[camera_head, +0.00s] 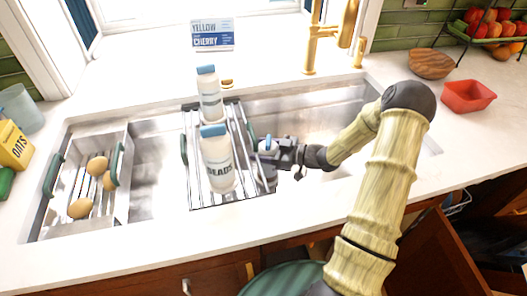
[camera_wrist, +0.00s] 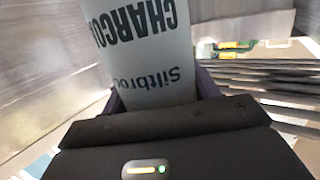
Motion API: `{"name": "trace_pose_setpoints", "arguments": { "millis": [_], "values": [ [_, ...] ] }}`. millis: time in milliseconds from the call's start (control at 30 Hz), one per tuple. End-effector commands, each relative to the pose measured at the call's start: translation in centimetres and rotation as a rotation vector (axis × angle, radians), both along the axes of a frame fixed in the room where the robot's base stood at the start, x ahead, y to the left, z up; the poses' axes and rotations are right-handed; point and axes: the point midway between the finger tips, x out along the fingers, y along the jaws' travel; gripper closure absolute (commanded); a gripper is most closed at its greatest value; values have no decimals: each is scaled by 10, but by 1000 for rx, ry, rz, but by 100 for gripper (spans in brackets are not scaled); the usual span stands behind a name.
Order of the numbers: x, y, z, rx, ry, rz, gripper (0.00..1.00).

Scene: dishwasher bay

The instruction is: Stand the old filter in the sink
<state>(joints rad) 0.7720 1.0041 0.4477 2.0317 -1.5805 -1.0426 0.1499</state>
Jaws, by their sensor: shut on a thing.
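My gripper (camera_head: 270,150) is down in the right part of the sink (camera_head: 300,105), just right of the wire rack. It is shut on a pale grey piece printed "CHARCOAL" and "Siltbrook" (camera_wrist: 150,60), apparently the filter. In the wrist view the gripper's fingers (camera_wrist: 160,95) are on either side of it, and its lettering is upside down. In the head view the filter is mostly hidden by the rack and gripper. I cannot tell whether its lower end touches the sink floor.
Two white bottles with blue caps, one farther back (camera_head: 210,100) and one nearer (camera_head: 218,165), stand on the rack (camera_head: 192,150) across the sink. A basket (camera_head: 110,145) with brown round items is at left. A gold faucet (camera_head: 318,45) rises behind. A red bowl (camera_head: 467,96) stands right.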

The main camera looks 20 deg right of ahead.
Motion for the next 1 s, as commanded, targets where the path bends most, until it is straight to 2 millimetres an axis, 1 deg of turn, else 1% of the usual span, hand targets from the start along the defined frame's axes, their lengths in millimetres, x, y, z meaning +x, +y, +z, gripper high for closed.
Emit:
{"name": "trace_pose_setpoints", "arguments": {
  "millis": [33, 100, 333, 467, 500, 567, 600, 833, 933, 1000],
  "values": [
    [0, 0, -5, 2, -2, 0, 94],
    [0, 0, -8, 1, -2, 0, 94],
    [0, 0, -8, 1, -3, 0, 94],
    [0, 0, -11, 1, -3, 0, 94],
    [0, 0, -11, -1, -1, 0, 34],
    [0, 0, -11, -1, -1, 0, 22],
    [0, 0, -11, -1, -1, 0, 18],
    [0, 0, -11, -1, -1, 0, 18],
    [0, 0, -8, -1, -2, 0, 18],
    [-2, -4, -7, -2, -1, -2, 18]
  ]
}}
